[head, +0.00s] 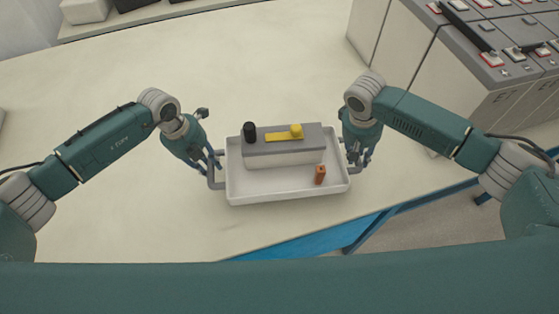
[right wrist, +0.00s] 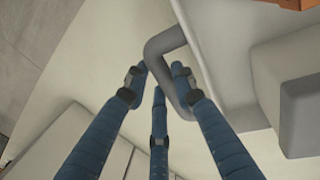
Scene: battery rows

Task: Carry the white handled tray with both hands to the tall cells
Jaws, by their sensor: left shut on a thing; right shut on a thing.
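The white handled tray (head: 275,190) is in front of me in the head view, roughly level. It carries a grey-topped white block (head: 285,153) with a yellow bar on it, and a small orange-brown piece (head: 320,174). My left gripper (head: 212,163) is shut on the tray's left grey handle (head: 214,183). My right gripper (head: 355,157) is shut on the right handle; in the right wrist view its blue fingers (right wrist: 158,80) surround the bent grey handle (right wrist: 164,43). The tall cells (head: 405,65) stand at the upper right. Whether the tray touches the table is unclear.
The pale table (head: 110,215) is largely clear to the left and behind the tray. Its near right edge, with blue framing (head: 300,241), runs close below the tray. Cell tops with red and dark terminals (head: 490,59) lie at right. A shelf with dark items (head: 130,22) is at upper left.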

